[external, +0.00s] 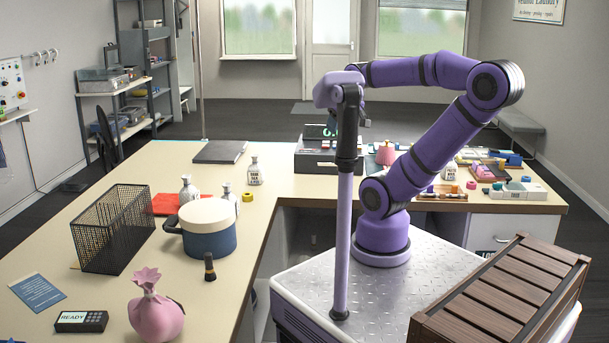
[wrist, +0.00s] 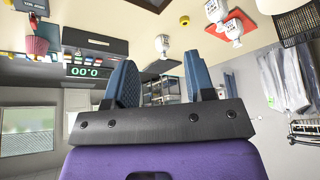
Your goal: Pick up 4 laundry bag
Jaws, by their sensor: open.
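A pink laundry bag (external: 156,312) with a gathered, tied top stands upright on the near left part of the counter in the external view. A smaller pink bag-like thing (external: 385,153) sits on the far counter, right of the cash register. My gripper is raised over the counter, well away from the near pink bag; a post partly hides it in the external view. In the wrist view, my gripper (wrist: 161,82) shows two blue fingers spread apart with nothing between them. The near pink bag is not visible in the wrist view.
A black wire basket (external: 114,230), a blue pot with a pale lid (external: 208,232), a brush (external: 209,267) and a READY display (external: 81,321) stand near the pink bag. Bottles stand beyond. The cash register (external: 316,159) is below my gripper. A slatted wooden box (external: 505,300) sits on my base.

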